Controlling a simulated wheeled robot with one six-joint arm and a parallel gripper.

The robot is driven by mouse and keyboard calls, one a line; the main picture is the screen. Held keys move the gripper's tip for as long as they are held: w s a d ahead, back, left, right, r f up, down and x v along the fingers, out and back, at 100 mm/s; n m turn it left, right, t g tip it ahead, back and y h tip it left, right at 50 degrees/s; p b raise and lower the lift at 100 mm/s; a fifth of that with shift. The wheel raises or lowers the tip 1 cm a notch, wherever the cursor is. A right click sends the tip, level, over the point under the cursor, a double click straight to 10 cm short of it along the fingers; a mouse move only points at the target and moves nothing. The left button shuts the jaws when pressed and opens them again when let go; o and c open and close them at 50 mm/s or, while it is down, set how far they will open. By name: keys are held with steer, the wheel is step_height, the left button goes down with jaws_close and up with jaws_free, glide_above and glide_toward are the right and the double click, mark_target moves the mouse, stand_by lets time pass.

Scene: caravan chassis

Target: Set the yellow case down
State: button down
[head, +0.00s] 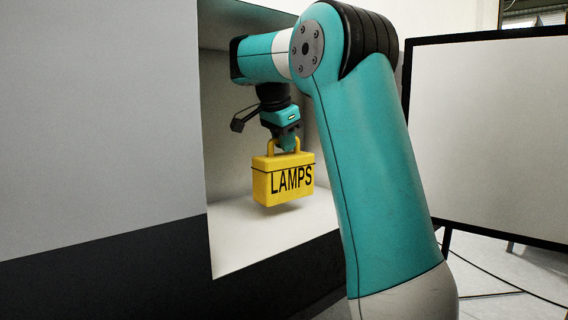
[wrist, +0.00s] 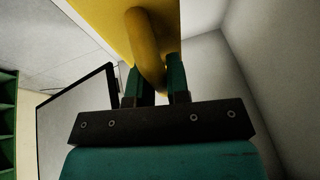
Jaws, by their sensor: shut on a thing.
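The yellow case (head: 283,181) is marked LAMPS and has a loop handle on top. It hangs upright inside a white recess (head: 245,237) in the grey wall. A gap shows between its underside and the recess floor. My gripper (head: 287,143) is above the case and shut on its handle. In the wrist view the two fingers of my gripper (wrist: 159,85) flank the yellow handle (wrist: 147,55), with the case (wrist: 100,22) beyond it. The far side of the case is hidden.
The recess has side and back walls close around the case, and its floor in front is bare. A framed pale panel (head: 490,130) stands at the right, with a cable on the floor below it. A green shelf (wrist: 8,120) shows at the left edge of the wrist view.

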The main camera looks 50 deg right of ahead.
mark_target(282, 155)
steer(key=shift+w+f+b, duration=0.2)
steer(key=shift+f+b, duration=0.95)
steer(key=shift+f, duration=1.05)
steer(key=shift+f, duration=0.2)
steer(key=c, duration=1.5)
jaws_free()
steer(key=shift+f, duration=0.1)
steer(key=o, duration=0.4)
steer(key=p+v, duration=0.4)
steer(key=v, duration=0.3)
steer(key=shift+d, duration=0.15)
steer(key=shift+a+r, duration=0.25)
steer(key=shift+r, duration=0.2)
